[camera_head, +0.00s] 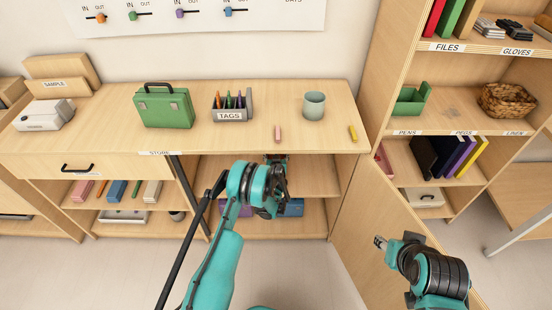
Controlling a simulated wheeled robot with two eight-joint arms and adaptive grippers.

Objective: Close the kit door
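The kit door appears to be the light wooden panel (362,225) standing open at the right of the low cabinet (230,143). It swings out towards me from the cabinet's right side, leaving the compartment (312,172) open. My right gripper (380,242) is in front of this panel, with its small grey fingertips pointing left. I cannot tell whether it touches the panel or whether its fingers are open. My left arm reaches to the front of the open compartment. Its gripper (275,160) is mostly hidden behind its own wrist, so its finger state is unclear.
Blue boxes (292,207) sit on the lower shelf. A tall shelf unit (440,95) rises right. Floor in front is clear.

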